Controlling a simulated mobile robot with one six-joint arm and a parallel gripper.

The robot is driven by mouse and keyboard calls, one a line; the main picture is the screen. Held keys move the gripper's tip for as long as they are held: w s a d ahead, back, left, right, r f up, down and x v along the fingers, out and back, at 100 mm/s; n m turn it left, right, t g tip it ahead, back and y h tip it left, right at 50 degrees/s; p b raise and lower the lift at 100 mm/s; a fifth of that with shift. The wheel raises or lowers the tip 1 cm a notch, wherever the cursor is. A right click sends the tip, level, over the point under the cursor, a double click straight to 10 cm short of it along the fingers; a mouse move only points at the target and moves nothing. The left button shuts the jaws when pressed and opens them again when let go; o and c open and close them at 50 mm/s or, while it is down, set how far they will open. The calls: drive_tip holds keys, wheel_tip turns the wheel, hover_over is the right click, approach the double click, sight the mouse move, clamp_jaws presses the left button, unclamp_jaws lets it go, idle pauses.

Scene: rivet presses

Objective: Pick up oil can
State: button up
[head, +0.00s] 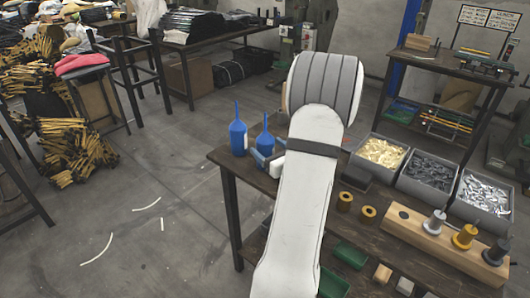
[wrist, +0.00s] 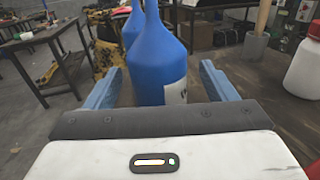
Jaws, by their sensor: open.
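Two blue oil cans with thin pointed spouts stand upright at the left end of the wooden workbench. One oil can (head: 238,138) is farther left; the other oil can (head: 265,136) is closer to my gripper (head: 267,151). In the wrist view, the nearer can (wrist: 160,60), with a white label on its right side, stands between the spread blue fingers of my gripper (wrist: 161,72). A gap shows on both sides of it. The second can (wrist: 131,28) shows partly behind it, to the left. The spout tops are cut off there.
The workbench (head: 222,156) also holds grey bins of brass, dark and silver parts (head: 380,153), brass rings (head: 345,201) and a wooden block with pegs (head: 440,244). A white bottle with a red cap (wrist: 304,70) stands at the right in the wrist view.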

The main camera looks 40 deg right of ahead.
sight(261, 143)
drive_tip(key=w, duration=0.4)
drive_tip(key=shift+d, duration=0.25)
drive_tip(key=shift+c, duration=0.4)
drive_tip(key=c, duration=1.1)
drive_tip(key=shift+c, duration=0.2)
